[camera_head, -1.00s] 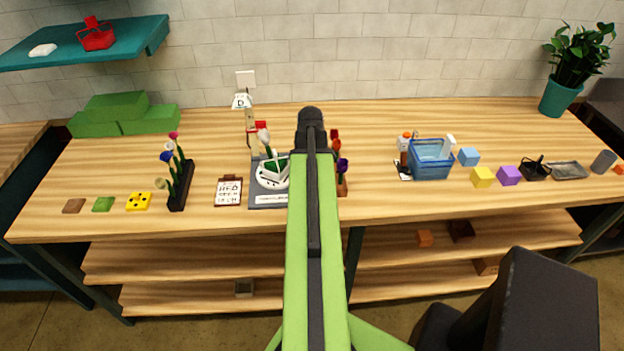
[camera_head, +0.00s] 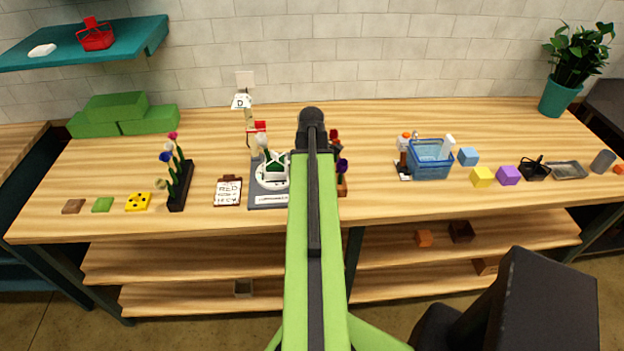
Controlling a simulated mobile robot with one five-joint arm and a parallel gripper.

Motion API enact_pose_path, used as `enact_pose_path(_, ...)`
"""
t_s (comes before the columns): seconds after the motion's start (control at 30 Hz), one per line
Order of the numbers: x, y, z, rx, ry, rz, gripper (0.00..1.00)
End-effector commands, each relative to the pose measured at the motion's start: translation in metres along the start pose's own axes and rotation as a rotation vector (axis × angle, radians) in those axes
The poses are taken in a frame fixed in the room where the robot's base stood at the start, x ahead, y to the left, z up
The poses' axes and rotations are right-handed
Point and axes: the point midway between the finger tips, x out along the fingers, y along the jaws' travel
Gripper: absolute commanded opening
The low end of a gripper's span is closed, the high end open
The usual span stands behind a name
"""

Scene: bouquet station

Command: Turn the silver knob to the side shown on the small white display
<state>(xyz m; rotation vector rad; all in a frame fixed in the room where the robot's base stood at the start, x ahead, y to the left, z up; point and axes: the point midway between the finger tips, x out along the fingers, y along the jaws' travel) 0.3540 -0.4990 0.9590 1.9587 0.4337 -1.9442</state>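I cannot make out the silver knob for certain. A tiny pale silvery thing (camera_head: 416,135) stands behind the blue basket; it is too small to identify. A small white sign (camera_head: 241,102) marked with what looks like a D stands on a post at the back. A grey base (camera_head: 256,188) carries a white round plate with a green and white holder (camera_head: 276,166) and a white strip (camera_head: 272,199) with unreadable writing. My arm covers this base's right side. My gripper's fingers do not show; only the arm's dark rounded end is seen above the table.
A black rack (camera_head: 178,190) of flowers and a clipboard (camera_head: 228,191) lie left of the base. Red and purple flowers (camera_head: 342,166) stand partly behind my arm. A blue basket (camera_head: 430,160) and coloured cubes (camera_head: 482,177) are to the right. Bare wood lies between flowers and basket.

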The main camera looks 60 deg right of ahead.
Motion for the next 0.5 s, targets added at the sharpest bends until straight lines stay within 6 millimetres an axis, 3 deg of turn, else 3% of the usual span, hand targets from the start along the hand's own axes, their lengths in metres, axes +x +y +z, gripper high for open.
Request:
enact_pose_path(0.33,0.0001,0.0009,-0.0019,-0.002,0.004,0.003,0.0)
enact_pose_path(0.37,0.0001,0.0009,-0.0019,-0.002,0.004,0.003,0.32)
enact_pose_path(0.5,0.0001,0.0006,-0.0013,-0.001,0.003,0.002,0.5)
